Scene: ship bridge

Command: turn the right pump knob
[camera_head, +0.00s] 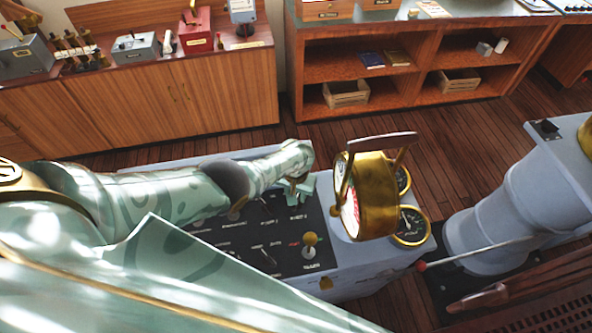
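A grey console (350,285) with a dark control panel (230,243) stands in front of me. Small labels and switches sit on the panel. My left arm reaches across it from the left, and my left gripper (297,189) is low over the panel's far right part, above a small label. The right pump knob cannot be made out clearly; the gripper and hand cover that spot. Whether the fingers touch or grip a knob cannot be told. My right gripper is not in view.
A brass gauge drum (372,197) with a handle stands right of my gripper, with smaller brass gauges (410,226) beside it. A grey pedestal (500,215) stands right; wooden cabinets (180,95) line the back.

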